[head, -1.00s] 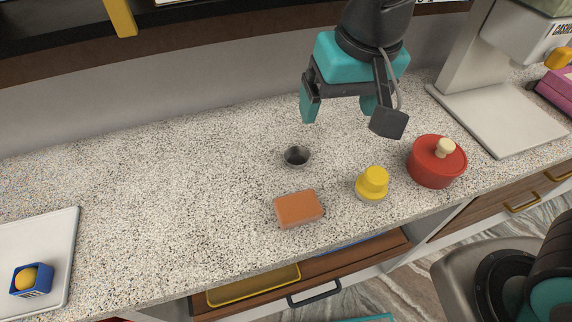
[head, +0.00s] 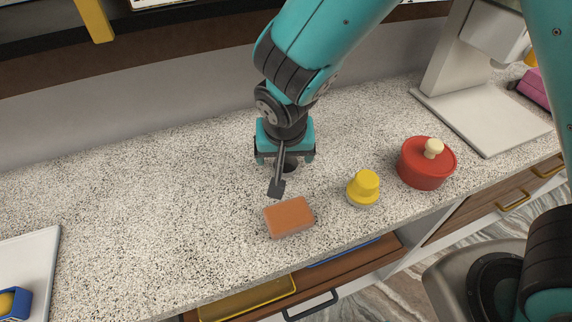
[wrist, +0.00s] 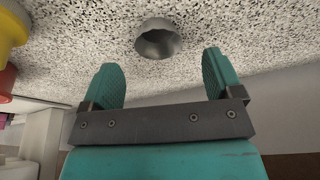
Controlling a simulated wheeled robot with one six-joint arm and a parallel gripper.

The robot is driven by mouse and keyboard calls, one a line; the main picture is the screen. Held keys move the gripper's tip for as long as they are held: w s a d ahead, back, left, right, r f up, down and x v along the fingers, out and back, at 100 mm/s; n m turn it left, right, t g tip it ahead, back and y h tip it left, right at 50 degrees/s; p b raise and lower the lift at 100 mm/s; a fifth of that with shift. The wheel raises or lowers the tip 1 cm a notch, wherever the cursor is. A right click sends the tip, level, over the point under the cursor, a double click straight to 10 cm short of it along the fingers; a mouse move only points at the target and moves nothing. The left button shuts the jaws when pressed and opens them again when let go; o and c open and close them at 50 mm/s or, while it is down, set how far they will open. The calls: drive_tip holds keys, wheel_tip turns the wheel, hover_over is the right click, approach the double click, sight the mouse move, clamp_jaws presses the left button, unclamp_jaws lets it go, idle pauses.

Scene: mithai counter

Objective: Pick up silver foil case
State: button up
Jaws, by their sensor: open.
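The silver foil case (wrist: 158,40) is a small round grey cup with a dark hollow, standing on the speckled counter. In the head view the case (head: 291,165) is mostly hidden behind my gripper (head: 284,158). In the wrist view my gripper (wrist: 160,65) is open and empty, with its two teal fingers apart. The case lies just beyond the fingertips, in line with the gap between them. I see no contact between fingers and case.
An orange block (head: 289,217) lies in front of the gripper. A yellow cup-shaped piece (head: 363,188) and a red lidded pot (head: 426,165) stand to the right. A white tray (head: 40,262) is at far left. The counter's left middle is clear.

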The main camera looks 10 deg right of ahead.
sight(285, 167)
drive_tip(key=p+x, duration=0.1)
drive_tip(key=x, duration=0.4)
drive_tip(key=shift+w+d, duration=0.1)
drive_tip(key=shift+d, duration=0.05)
drive_tip(key=shift+r, duration=0.1)
drive_tip(key=c, duration=0.9)
